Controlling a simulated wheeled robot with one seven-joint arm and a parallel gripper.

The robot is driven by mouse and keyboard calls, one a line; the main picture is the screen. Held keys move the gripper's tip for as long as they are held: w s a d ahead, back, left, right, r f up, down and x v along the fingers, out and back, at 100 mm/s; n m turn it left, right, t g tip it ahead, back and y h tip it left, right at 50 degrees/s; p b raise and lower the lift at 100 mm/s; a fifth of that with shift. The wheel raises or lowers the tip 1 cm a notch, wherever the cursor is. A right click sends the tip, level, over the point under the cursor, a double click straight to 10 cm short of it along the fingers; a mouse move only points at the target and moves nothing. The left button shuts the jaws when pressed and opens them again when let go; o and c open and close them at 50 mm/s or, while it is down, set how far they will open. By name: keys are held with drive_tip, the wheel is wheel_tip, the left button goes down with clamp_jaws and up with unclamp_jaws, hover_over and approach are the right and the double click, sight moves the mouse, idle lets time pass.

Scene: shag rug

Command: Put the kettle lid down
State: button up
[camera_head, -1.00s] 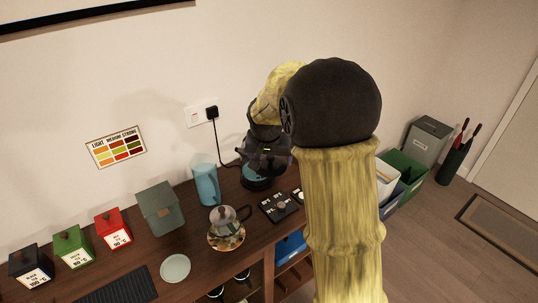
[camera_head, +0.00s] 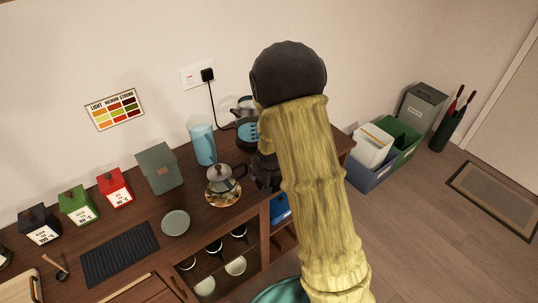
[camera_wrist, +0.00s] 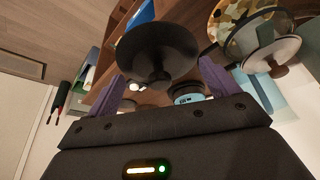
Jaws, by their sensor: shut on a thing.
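My gripper (camera_wrist: 160,76) is shut on the dark round kettle lid (camera_wrist: 157,48), which sits between its two purple fingers in the wrist view. In the head view my gripper (camera_head: 266,172) is a dark shape just right of the glass teapot, near the table's front edge. The lid is not clearly distinguishable there. The kettle (camera_head: 246,114), dark with a blue water window, stands at the back near the wall. My arm hides part of it. Whether the lid touches the wooden table (camera_head: 140,215) cannot be told.
The glass teapot (camera_head: 221,181) stands on a patterned round mat (camera_head: 224,198), close to my gripper. A blue pitcher (camera_head: 202,142) stands behind it. A pale green saucer (camera_head: 175,222) and a black slatted mat (camera_head: 120,253) lie left. My arm hides the table's right part.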

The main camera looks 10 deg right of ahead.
drive_tip(key=s+f+n, duration=0.2)
drive_tip(key=s+f, duration=0.3)
drive_tip(key=f, duration=0.8)
drive_tip(key=shift+f+y, duration=0.3)
drive_tip(key=shift+y, duration=0.1)
